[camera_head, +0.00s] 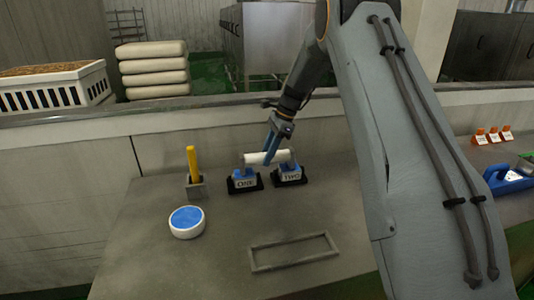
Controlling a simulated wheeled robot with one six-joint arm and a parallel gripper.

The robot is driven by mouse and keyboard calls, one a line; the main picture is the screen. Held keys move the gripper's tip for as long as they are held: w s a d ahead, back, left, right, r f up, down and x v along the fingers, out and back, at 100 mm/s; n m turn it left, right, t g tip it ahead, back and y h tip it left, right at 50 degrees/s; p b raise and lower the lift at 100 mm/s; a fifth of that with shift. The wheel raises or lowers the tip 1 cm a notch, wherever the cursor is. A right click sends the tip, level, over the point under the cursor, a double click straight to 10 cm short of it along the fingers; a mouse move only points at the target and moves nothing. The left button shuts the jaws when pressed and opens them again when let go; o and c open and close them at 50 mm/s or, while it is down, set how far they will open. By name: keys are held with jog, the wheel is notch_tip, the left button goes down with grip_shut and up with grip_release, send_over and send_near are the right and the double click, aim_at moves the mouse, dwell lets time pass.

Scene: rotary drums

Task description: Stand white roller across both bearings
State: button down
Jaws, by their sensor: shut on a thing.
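The white roller (254,158) lies roughly level over two blue bearings on dark bases, the left bearing (243,180) and the right bearing (290,174). My gripper (269,158) comes down from above and is shut on the roller near its middle. The roller's ends are above or on the two bearing tops. I cannot tell at this size whether it touches both. The gripper's fingers hide part of the roller.
A yellow rod stands in a grey holder (196,189) left of the bearings. A round white dish with a blue inside (187,222) and an empty grey frame (294,251) lie nearer. A blue tool carrier (508,180) is at right. A ledge runs behind.

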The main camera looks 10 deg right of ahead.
jog(key=c, duration=1.3)
grip_release()
jog(key=shift+o, duration=0.2)
jog(key=b+v, duration=0.2)
jog(key=v, duration=0.4)
jog(key=shift+d+r, duration=0.2)
jog(key=shift+r, duration=0.05)
jog(key=shift+d+r, duration=0.15)
jog(key=shift+r, duration=0.35)
jog(key=s+a+f+n+h, duration=0.1)
jog(key=s+f+n+h, duration=0.1)
jog(key=s+n, duration=0.7)
jog(key=s+a+f+n+t+h, duration=0.1)
jog(key=s+f+n, duration=0.4)
jog(key=s, duration=2.1)
jog(key=n+h, duration=0.1)
jog(key=n, duration=0.3)
jog(key=shift+s+a+f, duration=0.2)
jog(key=shift+s+f, duration=0.1)
jog(key=shift+f, duration=0.05)
